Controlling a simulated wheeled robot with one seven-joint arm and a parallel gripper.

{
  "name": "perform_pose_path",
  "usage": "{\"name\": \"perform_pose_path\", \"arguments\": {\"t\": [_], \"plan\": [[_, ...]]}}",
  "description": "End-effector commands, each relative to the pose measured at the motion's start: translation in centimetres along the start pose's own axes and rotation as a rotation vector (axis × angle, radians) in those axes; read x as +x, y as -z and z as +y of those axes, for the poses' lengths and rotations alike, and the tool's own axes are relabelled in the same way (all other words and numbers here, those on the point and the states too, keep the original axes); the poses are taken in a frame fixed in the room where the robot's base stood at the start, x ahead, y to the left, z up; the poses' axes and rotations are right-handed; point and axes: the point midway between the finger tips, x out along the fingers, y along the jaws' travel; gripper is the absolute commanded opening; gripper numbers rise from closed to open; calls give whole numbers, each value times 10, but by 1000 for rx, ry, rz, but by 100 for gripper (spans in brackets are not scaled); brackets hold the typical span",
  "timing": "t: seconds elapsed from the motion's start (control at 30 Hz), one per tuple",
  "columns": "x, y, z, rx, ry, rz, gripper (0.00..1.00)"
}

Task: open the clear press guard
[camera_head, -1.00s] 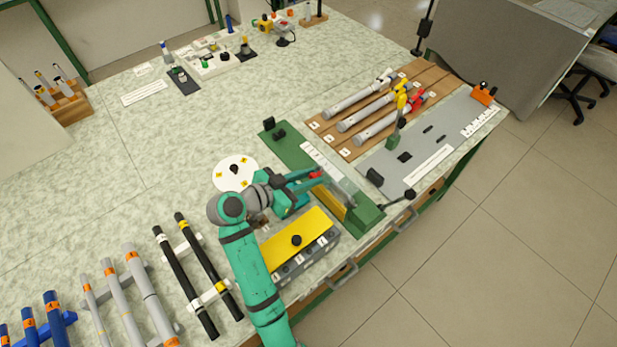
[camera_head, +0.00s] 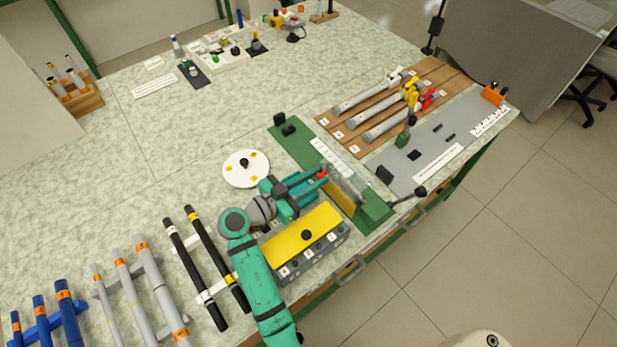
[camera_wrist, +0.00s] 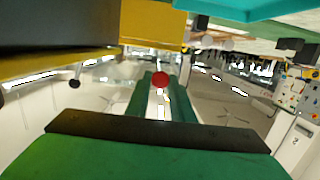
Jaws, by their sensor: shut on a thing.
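The clear press guard (camera_head: 347,183) is a see-through panel on the green press base (camera_head: 374,211), beside a yellow plate (camera_head: 341,195). Its edges are hard to make out, and I cannot tell its exact angle. A red knob (camera_head: 322,173) is at its left side; it also shows in the wrist view (camera_wrist: 160,79). My gripper (camera_head: 316,177) is shut on the red knob, reaching in from the left. In the wrist view its two green fingers run up to the knob.
A yellow-topped grey block (camera_head: 312,229) with a black knob stands close below my gripper. A white disc (camera_head: 246,169) lies to the left. A black-knobbed lever (camera_head: 420,192) sticks out at the press's right. Clamped grey rods (camera_head: 367,92) lie behind.

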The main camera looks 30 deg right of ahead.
Motion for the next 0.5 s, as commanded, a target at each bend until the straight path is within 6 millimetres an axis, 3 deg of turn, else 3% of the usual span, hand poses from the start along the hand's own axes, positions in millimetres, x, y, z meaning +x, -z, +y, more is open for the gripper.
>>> {"name": "perform_pose_path", "arguments": {"t": [0.2, 0.23, 0.3, 0.5], "plan": [[-1, -2, 0, -3, 0, -3, 0], [-1, -2, 0, -2, 0, -3, 28], [0, -1, 0, -2, -1, -3, 40], [0, -1, 0, -1, -1, -3, 40]]}}
